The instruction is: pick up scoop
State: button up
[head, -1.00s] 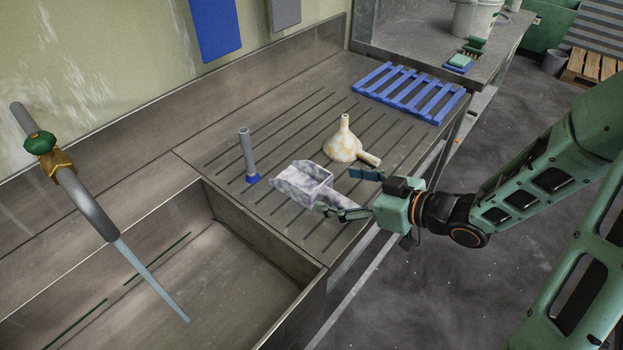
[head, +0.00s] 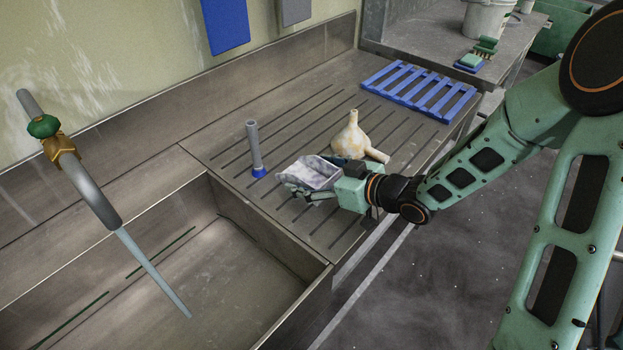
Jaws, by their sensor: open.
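The scoop (head: 305,173), a grey-white, smeared, box-shaped scoop, lies on the ribbed steel drainboard (head: 300,114) just right of the sink. My gripper (head: 324,178) is open at the scoop's right side. One finger shows along the scoop's lower edge and the other near its upper right corner. The scoop's handle is hidden by my gripper, so I cannot tell whether it lies between the fingers or whether they touch it.
A grey tube with a blue foot (head: 254,150) stands just left of the scoop. A blue rack (head: 418,90) lies farther back. The sink (head: 200,262) opens at front left, below a spray tap (head: 85,187).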

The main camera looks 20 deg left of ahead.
jog(key=shift+c, duration=0.7)
jog(key=c, duration=1.2)
jog(key=shift+o, duration=0.2)
jog(key=shift+r, duration=0.1)
